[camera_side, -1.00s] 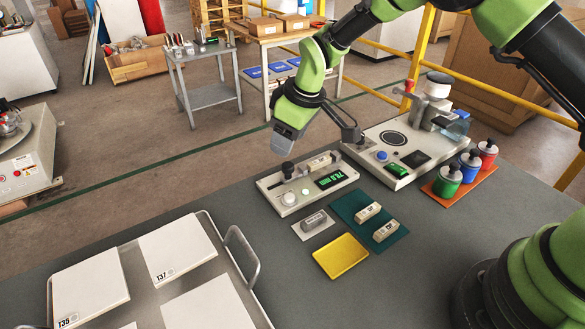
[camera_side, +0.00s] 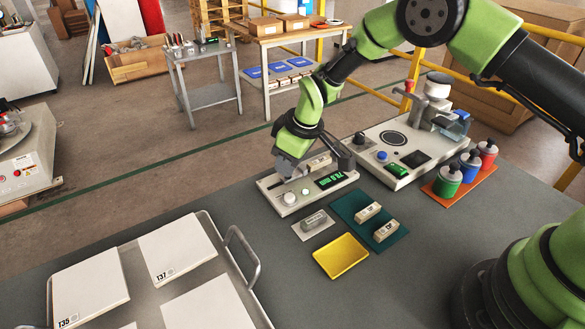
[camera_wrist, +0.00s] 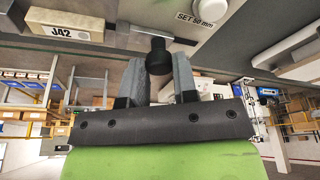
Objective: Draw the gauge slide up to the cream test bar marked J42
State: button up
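The cream test bar marked J42 (camera_wrist: 65,30) lies in the gauge, at upper left in the wrist view; its end shows in the side view (camera_side: 319,162). The gauge (camera_side: 270,184) is a pale block with a lit green display (camera_side: 331,180). The slide's black knob (camera_wrist: 158,52) stands between the fingers of my gripper (camera_wrist: 158,68), apart from the bar. The fingers flank the knob closely; I cannot tell whether they grip it. In the side view my gripper (camera_side: 287,172) is down at the gauge and hides the knob.
A grey block (camera_side: 314,220) lies on a pale plate, and two cream bars (camera_side: 367,211) on a teal mat (camera_side: 345,206). A yellow tray (camera_side: 341,257) is in front. A larger instrument (camera_side: 392,170) stands behind right, with bottles (camera_side: 447,180) on an orange mat.

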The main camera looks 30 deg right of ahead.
aim_at(298, 174)
jog(key=shift+d, duration=0.1)
dwell(0.3)
jog(key=shift+d, duration=0.95)
dwell(1.1)
jog(key=o, duration=0.8)
jog(key=shift+r, duration=3)
